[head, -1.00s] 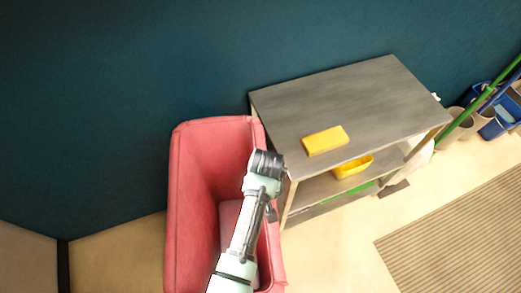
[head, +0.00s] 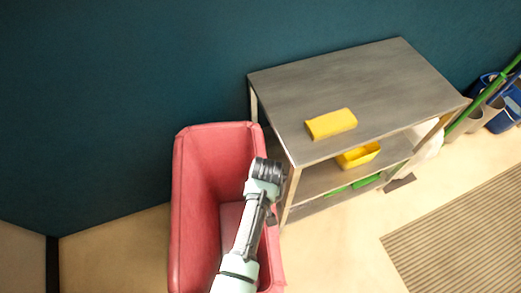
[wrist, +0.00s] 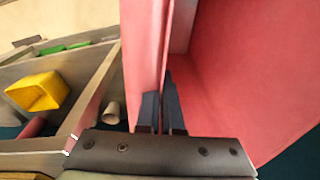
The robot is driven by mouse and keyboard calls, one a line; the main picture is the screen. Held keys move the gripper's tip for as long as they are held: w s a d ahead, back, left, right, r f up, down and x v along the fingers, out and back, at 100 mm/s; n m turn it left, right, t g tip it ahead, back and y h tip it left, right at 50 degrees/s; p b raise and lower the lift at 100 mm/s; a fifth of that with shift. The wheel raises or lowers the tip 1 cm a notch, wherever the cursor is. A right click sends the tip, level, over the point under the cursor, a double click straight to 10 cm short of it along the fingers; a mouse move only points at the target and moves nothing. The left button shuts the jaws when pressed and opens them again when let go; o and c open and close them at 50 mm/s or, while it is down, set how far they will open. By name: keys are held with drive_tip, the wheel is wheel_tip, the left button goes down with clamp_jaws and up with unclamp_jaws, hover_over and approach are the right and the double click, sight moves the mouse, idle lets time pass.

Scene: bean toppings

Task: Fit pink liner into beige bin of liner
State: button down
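The pink liner (head: 195,225), a tall open-topped box shape, fills the lower middle of the head view, close to the left side of a metal shelf cart. My gripper (wrist: 162,110) is at the liner's right-hand wall in the head view. In the wrist view its two dark fingers sit on either side of the liner wall (wrist: 145,50) and appear closed on it. In the head view my arm hides the fingertips and part of the liner. I cannot make out a beige bin around or under the liner.
The grey cart (head: 350,85) holds a yellow block (head: 331,124) on top and a yellow tray (head: 358,155) below. A blue bucket (head: 502,118) and small round bins stand at far right. A striped mat (head: 460,240) lies at lower right. A dark teal wall runs behind.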

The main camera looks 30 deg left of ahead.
drive_tip(key=shift+f, duration=0.15)
drive_tip(key=c, duration=1)
unclamp_jaws()
wheel_tip(320, 180, up, 13)
drive_tip(key=s+d+p, duration=0.1)
drive_tip(key=shift+d, duration=0.1)
idle(0.4)
